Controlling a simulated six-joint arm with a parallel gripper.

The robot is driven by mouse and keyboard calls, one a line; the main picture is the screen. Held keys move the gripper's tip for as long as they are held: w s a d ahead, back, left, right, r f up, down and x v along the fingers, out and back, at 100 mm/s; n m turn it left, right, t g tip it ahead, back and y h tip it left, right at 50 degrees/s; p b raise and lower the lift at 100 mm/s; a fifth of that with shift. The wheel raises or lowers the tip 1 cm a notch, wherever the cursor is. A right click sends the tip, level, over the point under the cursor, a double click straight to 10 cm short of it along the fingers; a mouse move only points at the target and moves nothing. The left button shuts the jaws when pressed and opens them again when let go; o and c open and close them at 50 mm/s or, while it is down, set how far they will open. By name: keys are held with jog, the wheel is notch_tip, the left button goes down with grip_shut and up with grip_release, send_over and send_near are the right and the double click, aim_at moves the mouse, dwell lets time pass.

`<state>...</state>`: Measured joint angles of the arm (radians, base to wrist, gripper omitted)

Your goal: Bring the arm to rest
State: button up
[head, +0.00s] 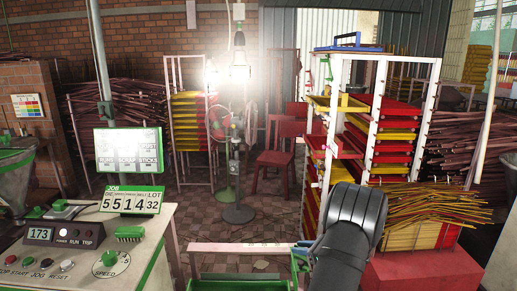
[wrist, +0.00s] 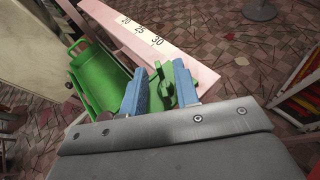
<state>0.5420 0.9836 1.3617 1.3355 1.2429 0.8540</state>
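My gripper (wrist: 162,78) shows in the wrist view with its two blue fingers apart. Green parts show between and beyond the fingers, and I see no clear grip on them. A green tray (wrist: 100,75) lies to the left of the fingers, beside a pale ruler board (wrist: 140,32) with printed numbers. In the head view my dark arm reaches down at the lower middle, and the board (head: 235,247) and the green tray (head: 240,285) lie to its left. The gripper is mostly hidden there behind my arm and the picture's lower edge.
A control console (head: 85,240) with buttons and a number display (head: 132,201) stands at the left. A white rack (head: 375,120) of red and yellow trays stands behind my arm. A fan (head: 238,170) and a red chair (head: 280,145) stand further back. A red block (head: 420,270) is at the right.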

aim_at(306, 262)
jog(key=v, duration=1.1)
jog(key=a+f+n+g+h, duration=0.1)
jog(key=a+n+g+h, duration=0.1)
jog(key=n, duration=0.4)
jog(key=a+f+n+g+h, duration=0.1)
jog(key=a+n+g+h, duration=0.1)
jog(key=n, duration=0.4)
jog(key=w+a+f+n+g+h, duration=0.1)
jog(key=a+f+n+g+h, duration=0.1)
jog(key=n, duration=0.4)
jog(key=shift+f+g, duration=0.15)
jog(key=shift+g, duration=0.75)
jog(key=n, duration=0.1)
jog(key=w+n+h, duration=0.1)
jog(key=n, duration=0.1)
jog(key=shift+a+h, duration=0.15)
jog(key=shift+h, duration=0.15)
jog(key=w+n+h, duration=0.1)
jog(key=n, duration=0.1)
jog(key=w+a+n+h, duration=0.1)
jog(key=w+n, duration=0.1)
jog(key=w+a+r+n+h, duration=0.1)
jog(key=n, duration=0.1)
jog(key=shift+w+a, duration=0.25)
jog(key=shift+w, duration=0.05)
jog(key=shift+s+f+n, duration=0.1)
jog(key=shift+n, duration=0.6)
